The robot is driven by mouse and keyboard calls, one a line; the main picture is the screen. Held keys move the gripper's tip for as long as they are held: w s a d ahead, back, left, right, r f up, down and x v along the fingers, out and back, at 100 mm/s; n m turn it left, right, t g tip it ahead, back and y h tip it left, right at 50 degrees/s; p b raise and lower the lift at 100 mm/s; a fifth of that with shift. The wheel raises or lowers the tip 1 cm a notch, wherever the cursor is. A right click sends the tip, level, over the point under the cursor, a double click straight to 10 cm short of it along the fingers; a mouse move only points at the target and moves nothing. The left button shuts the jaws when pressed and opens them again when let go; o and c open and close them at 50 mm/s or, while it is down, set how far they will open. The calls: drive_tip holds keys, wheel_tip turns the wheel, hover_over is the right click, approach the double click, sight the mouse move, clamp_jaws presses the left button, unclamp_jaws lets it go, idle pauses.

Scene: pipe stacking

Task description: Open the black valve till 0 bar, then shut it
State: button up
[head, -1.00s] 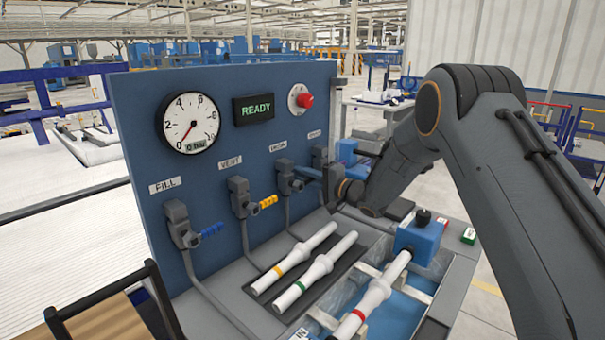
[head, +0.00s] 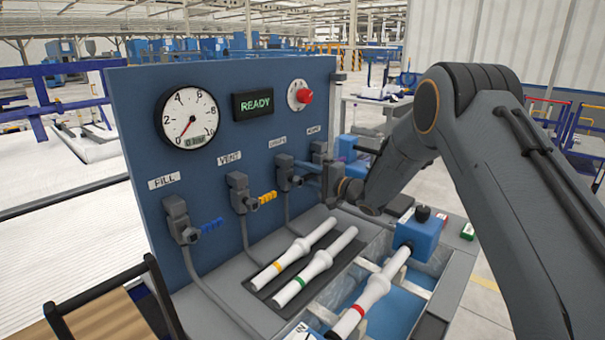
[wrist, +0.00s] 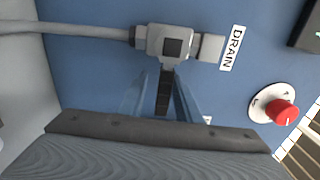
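The DRAIN valve with a black handle (wrist: 163,92) shows up close in the wrist view. In the head view the drain valve (head: 286,172) is third from the left on the blue panel, partly hidden by my gripper. My gripper (wrist: 164,85) has its fingers on either side of the black handle. A small gap shows beside the handle, so the fingers look open around it. The pressure gauge (head: 187,118) has its red needle at the low end, near 0. Its small digital readout is blurred.
The FILL valve (head: 180,220) has a blue handle and the VENT valve (head: 240,192) a yellow one. A display (head: 253,104) reads READY, beside a red knob (head: 305,96). White pipes (head: 315,262) lie on the bench below. A blue clamp block (head: 420,236) stands at the right.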

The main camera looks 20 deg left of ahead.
sight(313, 176)
drive_tip(key=shift+d, duration=0.1)
drive_tip(key=b+v, duration=0.1)
drive_tip(key=v, duration=0.6)
drive_tip(key=shift+s+d, duration=0.25)
